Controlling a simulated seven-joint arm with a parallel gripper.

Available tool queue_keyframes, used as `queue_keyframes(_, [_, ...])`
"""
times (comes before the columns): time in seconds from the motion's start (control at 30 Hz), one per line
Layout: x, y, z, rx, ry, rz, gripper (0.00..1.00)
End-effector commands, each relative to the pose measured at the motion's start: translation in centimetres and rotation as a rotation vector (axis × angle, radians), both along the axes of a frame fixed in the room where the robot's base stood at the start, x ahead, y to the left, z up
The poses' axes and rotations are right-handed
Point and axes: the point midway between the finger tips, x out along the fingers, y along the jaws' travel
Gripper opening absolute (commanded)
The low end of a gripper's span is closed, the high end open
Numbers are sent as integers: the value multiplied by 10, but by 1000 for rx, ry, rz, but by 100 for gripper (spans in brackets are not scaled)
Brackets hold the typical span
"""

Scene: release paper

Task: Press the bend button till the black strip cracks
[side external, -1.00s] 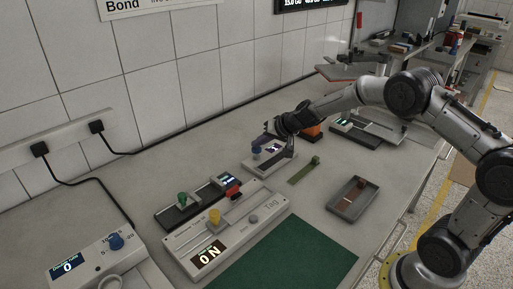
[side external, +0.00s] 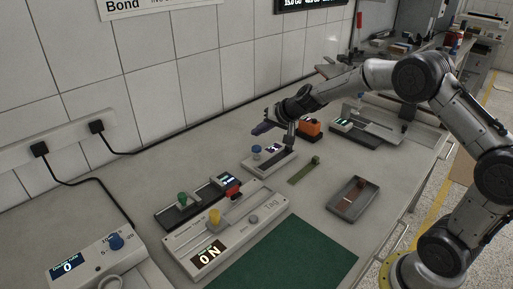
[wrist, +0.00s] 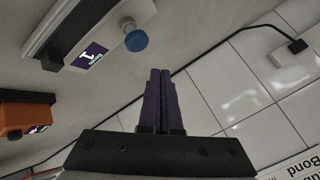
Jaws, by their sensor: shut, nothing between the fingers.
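A pale device (side external: 281,166) with a blue button (side external: 257,149) and a small lit display (side external: 274,148) stands on the bench below my gripper. In the wrist view the blue button (wrist: 136,40) is up on its stem, and the display (wrist: 90,55) reads 1. A dark band (wrist: 66,28) runs along that device; I cannot tell whether it is the black strip, nor see any crack. My gripper (side external: 256,130) is shut and empty, raised above the blue button and clear of it. Its fingers (wrist: 158,72) are together in the wrist view.
A green-knob device (side external: 160,213) and a yellow-knob device (side external: 257,222) stand nearer the camera. A green mat (side external: 290,255) lies in front.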

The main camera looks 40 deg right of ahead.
Motion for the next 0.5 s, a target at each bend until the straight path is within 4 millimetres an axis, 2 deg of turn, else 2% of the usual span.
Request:
queue_keyframes(0.23, [0,0,19,-1,0,1,0])
queue_keyframes(0.5, [0,0,21,1,1,0,0])
